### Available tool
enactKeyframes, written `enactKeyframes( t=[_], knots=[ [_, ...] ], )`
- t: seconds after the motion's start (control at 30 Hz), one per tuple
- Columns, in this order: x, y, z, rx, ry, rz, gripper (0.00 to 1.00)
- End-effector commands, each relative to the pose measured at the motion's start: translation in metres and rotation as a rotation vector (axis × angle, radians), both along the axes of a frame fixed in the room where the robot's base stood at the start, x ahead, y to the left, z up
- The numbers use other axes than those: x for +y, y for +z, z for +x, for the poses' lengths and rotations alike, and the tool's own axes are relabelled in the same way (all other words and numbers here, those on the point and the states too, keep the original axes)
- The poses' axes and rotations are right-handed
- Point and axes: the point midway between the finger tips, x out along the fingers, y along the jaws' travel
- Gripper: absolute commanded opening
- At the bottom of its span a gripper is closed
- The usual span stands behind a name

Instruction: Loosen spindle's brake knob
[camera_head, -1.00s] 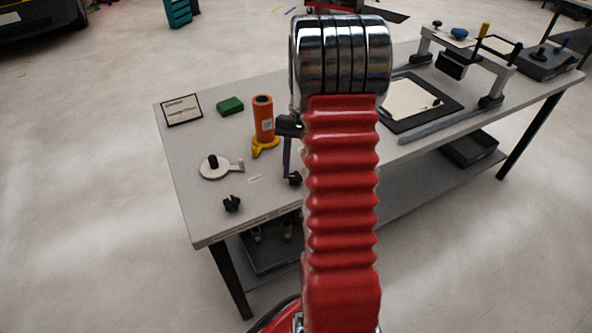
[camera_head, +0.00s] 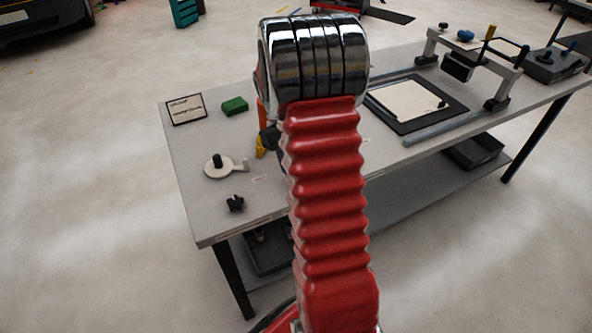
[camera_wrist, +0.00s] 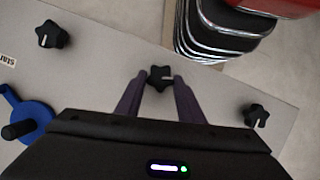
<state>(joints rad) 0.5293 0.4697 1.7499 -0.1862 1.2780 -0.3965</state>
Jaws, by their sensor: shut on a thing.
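In the wrist view my gripper (camera_wrist: 160,84) has its two purple fingers on either side of a black star-shaped knob (camera_wrist: 160,73), shut on it. The knob stands at the grey bench's surface and has a pale mark on top. Two similar black knobs show there, one at upper left (camera_wrist: 50,35) and one at right (camera_wrist: 256,116). I cannot tell from a label which is the spindle's brake knob.
A blue crank (camera_wrist: 30,122) lies left of my gripper in the wrist view. On the bench (camera_head: 185,185) are a pale disc with a lever (camera_head: 222,168), a green block (camera_head: 235,105), a sign (camera_head: 186,109) and a partly hidden orange cylinder (camera_head: 261,108). A black frame (camera_head: 440,117) is at right.

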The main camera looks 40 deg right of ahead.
Motion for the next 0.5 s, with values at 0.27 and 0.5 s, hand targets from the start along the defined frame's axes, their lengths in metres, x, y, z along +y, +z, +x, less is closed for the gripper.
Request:
enactKeyframes(
  t=[0.27, 0.5],
  knots=[
    [0.0042, 0.0014, 0.0024, -0.007, 0.199, 0.000, 0.12],
    [0.0044, 0.0008, 0.0011, -0.004, 0.283, 0.000, 0.12]
  ],
)
